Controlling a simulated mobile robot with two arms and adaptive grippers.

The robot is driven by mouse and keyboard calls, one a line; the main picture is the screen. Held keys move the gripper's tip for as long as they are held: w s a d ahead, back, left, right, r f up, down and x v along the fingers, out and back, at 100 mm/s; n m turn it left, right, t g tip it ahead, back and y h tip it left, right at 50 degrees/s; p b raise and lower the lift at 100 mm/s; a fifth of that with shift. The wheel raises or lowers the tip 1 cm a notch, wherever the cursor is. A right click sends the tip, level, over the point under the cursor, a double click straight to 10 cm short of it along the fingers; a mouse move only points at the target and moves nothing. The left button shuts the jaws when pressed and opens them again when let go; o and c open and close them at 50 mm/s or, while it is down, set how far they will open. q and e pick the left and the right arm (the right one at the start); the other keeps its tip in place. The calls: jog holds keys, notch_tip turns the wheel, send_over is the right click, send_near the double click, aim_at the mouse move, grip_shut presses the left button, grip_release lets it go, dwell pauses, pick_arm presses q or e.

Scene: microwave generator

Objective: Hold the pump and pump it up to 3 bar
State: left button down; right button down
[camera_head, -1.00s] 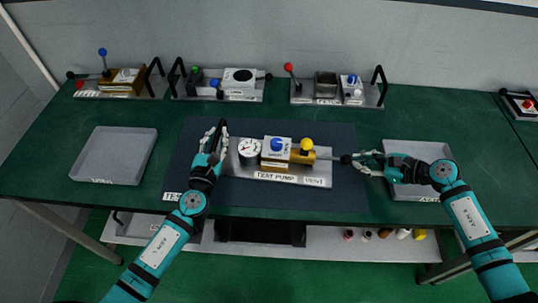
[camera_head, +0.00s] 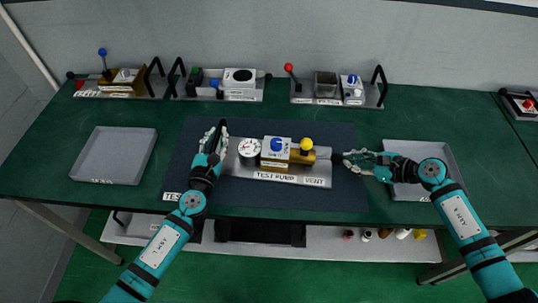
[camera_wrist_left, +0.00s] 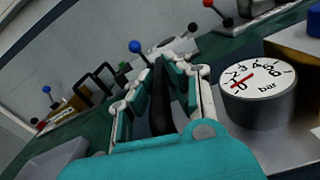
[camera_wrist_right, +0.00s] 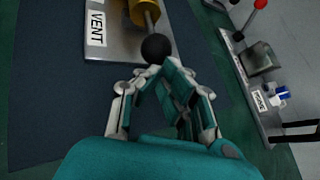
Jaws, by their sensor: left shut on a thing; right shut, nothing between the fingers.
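The test pump (camera_head: 276,175) sits on the dark mat, with a round white gauge (camera_head: 249,148), a blue knob (camera_head: 277,144), a yellow knob (camera_head: 306,144) and a brass cylinder. In the left wrist view the gauge's (camera_wrist_left: 258,78) red needle is at the low end, near 0. My left gripper (camera_head: 220,130) is shut on the black handle (camera_wrist_left: 161,97) at the plate's left end. The fingertips are at the ball; contact is unclear. Only a short length of rod shows.
A grey tray (camera_head: 113,178) lies left and another (camera_head: 438,148) lies under my right forearm. Other devices stand along the back: a blue-lever unit (camera_head: 120,82), a middle unit (camera_head: 220,86) and a red-lever unit (camera_head: 337,93). The mat before the pump is clear.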

aim_at(342, 158)
jog(key=shift+a, duration=0.9)
jog(key=shift+w+a, duration=0.1)
jog(key=shift+a, duration=0.6)
jog(key=shift+s+d, duration=0.2)
jog(key=shift+d, duration=2.8)
jog(key=shift+a, duration=0.1)
